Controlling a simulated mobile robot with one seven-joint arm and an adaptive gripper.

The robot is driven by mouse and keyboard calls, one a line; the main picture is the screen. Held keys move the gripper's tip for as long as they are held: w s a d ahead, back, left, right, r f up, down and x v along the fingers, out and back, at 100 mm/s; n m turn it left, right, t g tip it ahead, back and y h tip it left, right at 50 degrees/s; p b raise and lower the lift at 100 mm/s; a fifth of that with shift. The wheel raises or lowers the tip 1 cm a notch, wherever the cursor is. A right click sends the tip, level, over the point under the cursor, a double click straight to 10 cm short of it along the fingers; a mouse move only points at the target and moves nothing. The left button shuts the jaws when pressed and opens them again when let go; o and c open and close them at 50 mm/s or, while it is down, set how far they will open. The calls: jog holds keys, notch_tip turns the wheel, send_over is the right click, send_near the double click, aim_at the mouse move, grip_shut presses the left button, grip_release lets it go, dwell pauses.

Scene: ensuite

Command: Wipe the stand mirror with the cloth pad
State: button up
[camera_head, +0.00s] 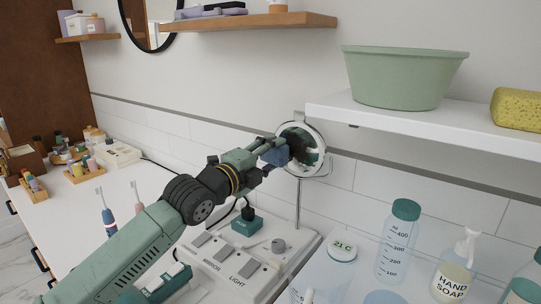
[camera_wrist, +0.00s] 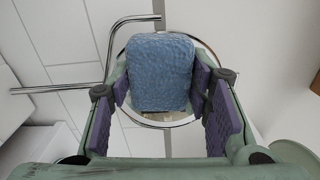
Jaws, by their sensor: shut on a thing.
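My gripper (camera_head: 275,148) is raised at the stand mirror, and in the wrist view its fingers (camera_wrist: 163,88) are shut on the blue cloth pad (camera_wrist: 160,70). The pad also shows as a dark blue patch (camera_head: 276,156) in the head view. The stand mirror (camera_head: 316,141) is a round, chrome-rimmed mirror on a thin upright post. In the wrist view the pad covers most of the mirror, whose rim (camera_wrist: 207,50) shows around it. The pad is in front of the glass; I cannot tell whether it touches.
A white panel with switches (camera_head: 238,262) is below my arm. A shelf (camera_head: 430,131) with a green basin (camera_head: 403,78) and a yellow sponge (camera_head: 517,108) is right of the mirror. A clear bottle (camera_head: 397,243) and a hand soap dispenser (camera_head: 452,279) stand at lower right. Toothbrushes (camera_head: 107,219) stand left.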

aim_at(313, 157)
jog(key=shift+b+x, duration=0.55)
jog(key=shift+x, duration=0.4)
jog(key=b, duration=0.1)
jog(key=s+d+b, duration=0.1)
jog(key=shift+d+f+b, duration=0.25)
jog(key=shift+b, duration=0.1)
jog(key=shift+s+d+b, duration=0.65)
jog(key=shift+d+b, duration=0.05)
jog(key=shift+b, duration=0.35)
jog(key=shift+s+d+r, duration=0.15)
jog(key=shift+r, duration=0.05)
jog(key=d+b, duration=0.1)
jog(key=s+d+b, duration=0.1)
jog(key=b, duration=0.1)
jog(key=shift+s+f, duration=0.1)
jog(key=shift+f, duration=0.1)
jog(key=shift+s+d+r+b, duration=0.2)
jog(key=shift+s+d+b, duration=0.35)
jog(key=shift+d+b, duration=0.3)
jog(key=shift+a, duration=0.1)
jog(key=shift+b, duration=0.6)
